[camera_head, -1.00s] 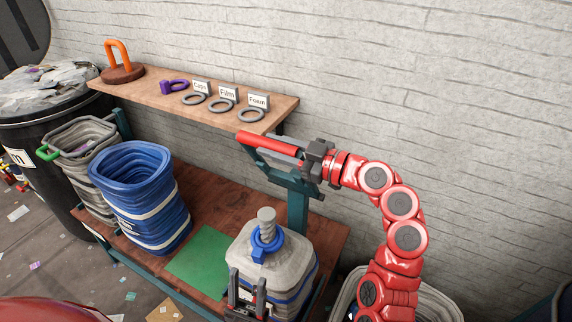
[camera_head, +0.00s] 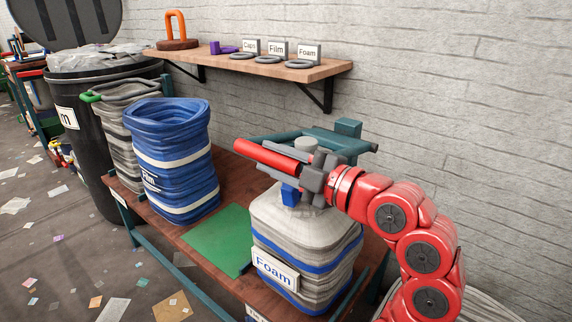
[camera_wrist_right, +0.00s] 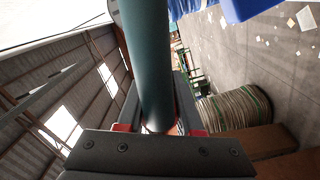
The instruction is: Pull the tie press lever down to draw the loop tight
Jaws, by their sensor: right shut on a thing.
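The tie press lever has a red handle (camera_head: 256,152) and teal arms (camera_head: 325,138). My right gripper (camera_head: 290,165) is shut on the lever, with the red handle sticking out to the left. In the right wrist view a teal bar (camera_wrist_right: 148,60) of the press runs up between the fingers. The lever is low, close over the neck of the grey foam bag (camera_head: 265,222). The bag's grey twisted top (camera_head: 306,144) shows behind the handle. Part of the blue tie (camera_head: 290,194) shows below my gripper; the rest is hidden, so its tightness cannot be judged. My left gripper is out of view.
A green mat (camera_head: 218,240) lies left of the foam bag on the wooden bench. A blue bag (camera_head: 172,165) and a grey bag stand farther left. The wall shelf (camera_head: 300,72) holds grey rings, labels, a purple tie and an orange-handled piece.

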